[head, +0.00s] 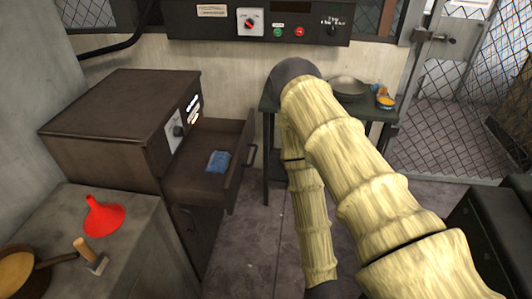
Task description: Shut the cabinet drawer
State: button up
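The dark brown cabinet (105,105) stands at the left in the head view. Its drawer (190,185) is pulled out to the right, with a handle (249,157) on its front panel. A small blue object (218,161) lies inside the drawer. My arm rises from the lower right, bends at the dark elbow and hangs down right of the drawer, apart from it in the picture. The forearm leaves the frame at the bottom, so my gripper is out of view.
Behind my arm, a dark table (268,105) bears a bowl (348,87). Floor (250,240) shows clear between cabinet and forearm.

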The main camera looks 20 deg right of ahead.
aim_at(185, 181)
jog(key=z, duration=0.45)
jog(key=i, duration=0.95)
jog(key=u, duration=0.1)
